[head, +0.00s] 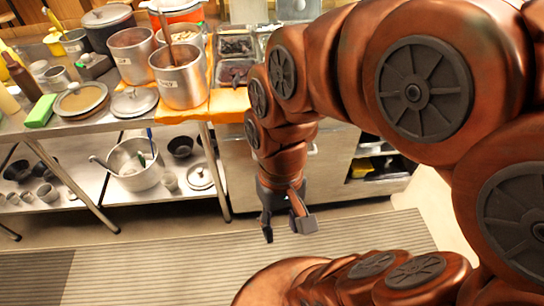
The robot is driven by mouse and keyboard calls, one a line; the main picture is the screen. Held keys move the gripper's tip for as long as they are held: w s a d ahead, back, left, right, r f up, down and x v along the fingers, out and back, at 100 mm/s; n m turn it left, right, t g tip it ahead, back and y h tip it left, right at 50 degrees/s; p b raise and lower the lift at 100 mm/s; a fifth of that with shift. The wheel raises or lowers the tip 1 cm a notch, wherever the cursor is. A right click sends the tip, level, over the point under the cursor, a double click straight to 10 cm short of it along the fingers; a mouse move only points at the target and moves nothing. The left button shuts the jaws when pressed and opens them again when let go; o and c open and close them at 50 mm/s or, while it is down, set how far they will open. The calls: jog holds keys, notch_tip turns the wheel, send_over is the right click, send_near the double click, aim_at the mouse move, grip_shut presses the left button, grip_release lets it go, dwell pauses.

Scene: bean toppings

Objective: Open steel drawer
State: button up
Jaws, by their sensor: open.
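A steel cabinet front (330,165), which looks like the steel drawer unit, stands behind my arm in the middle of the head view. My arm covers much of its face, and I cannot make out a handle or a clear drawer seam. My gripper (287,228) points down in front of the cabinet, over the floor. Its two dark fingers are apart with nothing between them. It appears apart from the cabinet, though the exact gap is hard to judge.
A steel table at left holds several pots (178,76), lids and a green sponge (41,111). Its lower shelf carries a large pot (136,165) and bowls. An open compartment (376,160) with dark items is right of the cabinet front. A ribbed mat (150,272) covers clear floor.

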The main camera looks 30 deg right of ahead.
jog(key=w+a+f+m+g+y+b, duration=0.1)
jog(key=w+a+f+m+y+b, duration=0.6)
jog(key=w+f+m, duration=0.15)
jog(key=w+d+f+m+t+y+b, duration=0.2)
jog(key=w+f+m+y+b, duration=0.1)
jog(key=w+m, duration=0.3)
jog(key=w+d+f+m+t+y+b, duration=0.2)
jog(key=w+f+m+t+y+b, duration=0.15)
jog(key=w+m, duration=0.25)
jog(key=w+d+f+m+t+b, duration=0.3)
jog(key=w+d+f+m+t, duration=0.1)
jog(key=d+m, duration=0.25)
jog(key=w+d+f+m+t+b, duration=0.3)
jog(key=w+d+m+t, duration=0.15)
jog(key=d, duration=0.25)
jog(key=d+f+m+t+h+b, duration=0.2)
jog(key=d+f+m+t+h, duration=0.2)
jog(key=d+f+m, duration=0.5)
jog(key=d+f+m+t+h+b, duration=0.35)
jog(key=d+m, duration=0.25)
jog(key=d, duration=0.4)
jog(key=shift+y, duration=0.3)
jog(key=shift+f+x, duration=0.15)
jog(key=shift+x, duration=1.9)
jog(key=shift+f+x, duration=0.15)
jog(key=shift+x, duration=1.95)
jog(key=shift+w+d, duration=0.1)
jog(key=shift+d, duration=0.1)
grip_shut()
